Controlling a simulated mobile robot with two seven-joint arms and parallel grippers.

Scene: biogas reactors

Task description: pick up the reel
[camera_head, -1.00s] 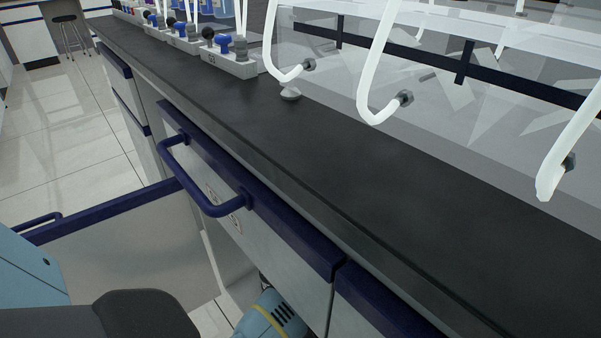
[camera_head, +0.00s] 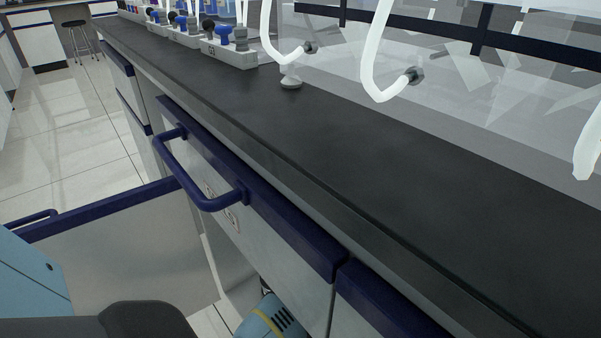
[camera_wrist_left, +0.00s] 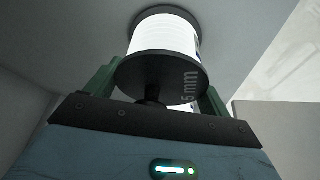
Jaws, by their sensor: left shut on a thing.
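The reel (camera_wrist_left: 163,36) shows in the left wrist view, with white winding between two black flanges and "5 mm" lettering on the near flange. My left gripper (camera_wrist_left: 160,80) has its green fingers on both sides of the reel and is shut on it. The reel's far side is hidden. In the head view neither the reel nor a gripper's fingers show; a blue arm part of mine is low in the picture, beside the cabinet front. My right gripper is in neither view.
A dark bench top (camera_head: 330,150) runs across the head view, with white tubes (camera_head: 378,60) hanging above it and a row of valve blocks (camera_head: 228,50) at the back. A cabinet door (camera_head: 120,255) stands open at left. A drawer handle (camera_head: 195,175) juts out. Pale walls surround the reel.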

